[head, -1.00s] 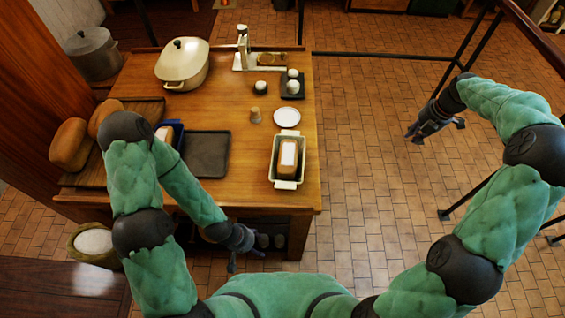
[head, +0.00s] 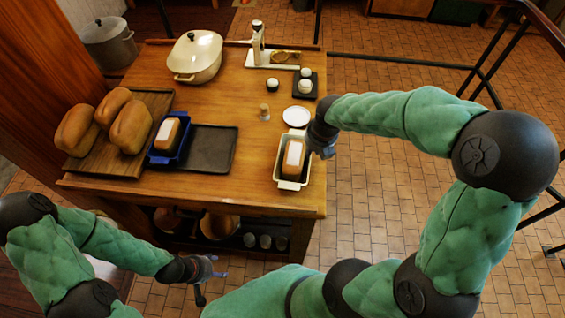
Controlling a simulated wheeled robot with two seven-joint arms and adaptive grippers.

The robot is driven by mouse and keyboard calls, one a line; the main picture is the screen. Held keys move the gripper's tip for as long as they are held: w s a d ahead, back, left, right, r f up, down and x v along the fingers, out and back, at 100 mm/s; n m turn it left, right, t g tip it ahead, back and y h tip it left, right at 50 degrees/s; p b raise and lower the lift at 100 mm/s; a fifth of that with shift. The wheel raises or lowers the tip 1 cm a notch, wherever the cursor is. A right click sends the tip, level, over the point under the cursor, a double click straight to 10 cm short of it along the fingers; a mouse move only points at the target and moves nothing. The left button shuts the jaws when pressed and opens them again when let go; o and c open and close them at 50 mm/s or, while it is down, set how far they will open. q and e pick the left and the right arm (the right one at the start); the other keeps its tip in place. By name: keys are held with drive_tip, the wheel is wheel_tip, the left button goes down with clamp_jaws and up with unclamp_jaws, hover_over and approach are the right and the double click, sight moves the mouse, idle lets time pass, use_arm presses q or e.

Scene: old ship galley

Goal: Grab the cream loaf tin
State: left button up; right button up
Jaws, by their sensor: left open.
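The cream loaf tin (head: 289,185) stands on the right part of the wooden table, near its right edge. A brown loaf with a white top (head: 293,155) sits inside it. My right gripper (head: 324,148) is at the tin's right side, close to its rim. Its fingers are small and partly hidden by the wrist, so I cannot tell whether they touch the tin or how far apart they are. My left gripper (head: 208,276) is open and empty, low in front of the table and away from the tin.
Several loaves lie on a board (head: 110,159) at left. A white plate (head: 297,117) and a small cork-coloured item (head: 264,112) are behind the cream tin. Bare tabletop lies left of it.

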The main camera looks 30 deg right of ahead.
drive_tip(key=b, duration=0.2)
hover_over(307, 164)
drive_tip(key=s, duration=0.1)
wheel_tip(307, 164, down, 5)
drive_tip(key=shift+f, duration=0.1)
drive_tip(key=x, duration=0.1)
drive_tip(key=b+x, duration=0.1)
drive_tip(key=x, duration=0.1)
drive_tip(key=b+x, duration=0.1)
drive_tip(key=shift+s+a+f, duration=0.1)
drive_tip(key=shift+s+f, duration=0.2)
drive_tip(key=shift+f, duration=0.1)
drive_tip(key=shift+w+f, duration=0.15)
drive_tip(key=shift+f, duration=0.15)
drive_tip(key=shift+r, duration=0.1)
drive_tip(key=shift+c, duration=0.3)
clamp_jaws()
